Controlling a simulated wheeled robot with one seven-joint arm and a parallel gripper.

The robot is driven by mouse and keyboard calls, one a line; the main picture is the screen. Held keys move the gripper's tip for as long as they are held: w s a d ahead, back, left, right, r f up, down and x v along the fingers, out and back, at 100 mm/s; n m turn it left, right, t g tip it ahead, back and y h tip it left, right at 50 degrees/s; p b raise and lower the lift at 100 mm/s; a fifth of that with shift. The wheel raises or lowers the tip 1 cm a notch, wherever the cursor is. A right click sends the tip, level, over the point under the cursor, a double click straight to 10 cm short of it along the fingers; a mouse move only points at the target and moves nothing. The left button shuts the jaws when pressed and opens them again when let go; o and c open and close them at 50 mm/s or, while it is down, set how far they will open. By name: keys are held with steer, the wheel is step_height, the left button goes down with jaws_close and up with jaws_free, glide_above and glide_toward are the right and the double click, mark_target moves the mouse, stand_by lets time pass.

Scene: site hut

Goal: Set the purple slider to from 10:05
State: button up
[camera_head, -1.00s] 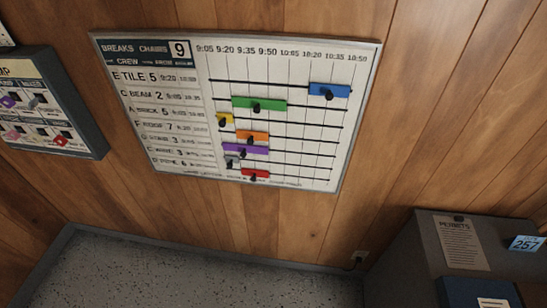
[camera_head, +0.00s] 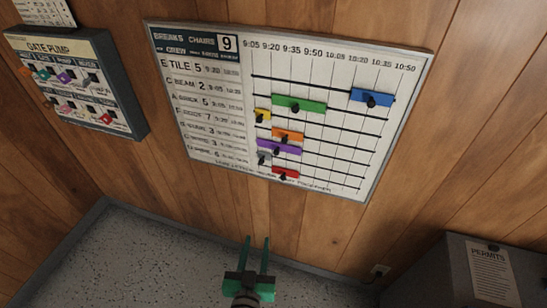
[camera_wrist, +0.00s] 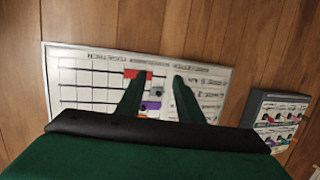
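The purple slider (camera_head: 288,149) sits on a rail low on the white breaks chart (camera_head: 345,185). It is a short bar with a dark knob, its left end near the 9:05–9:20 columns; the slanted view makes its exact time hard to read. It also shows in the wrist view (camera_wrist: 150,105), where the chart is turned upside down, partly between my fingers. My gripper (camera_head: 257,240) is below the chart, apart from it, fingers pointing up toward it. Its two green fingers are spread in the wrist view (camera_wrist: 159,78) with nothing held.
An orange slider (camera_head: 288,134) is just above the purple one; a grey slider (camera_head: 264,155) and a red slider (camera_head: 285,174) are just below. Green, yellow and blue sliders are higher. A gate pump panel (camera_head: 130,110) hangs left. A grey cabinet (camera_head: 455,265) stands lower right.

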steer(key=w+r+m+h, duration=0.2)
steer(key=w+r+h, duration=0.1)
steer(key=w+r, duration=0.45)
steer(key=m+h, duration=0.3)
glide_toward(275, 154)
steer(key=shift+t, duration=0.4)
steer(key=x, duration=0.8)
steer(key=shift+d+f, duration=0.25)
steer(key=shift+f, duration=0.05)
steer(key=shift+w, duration=0.1)
steer(key=shift+c, duration=0.4)
jaws_close()
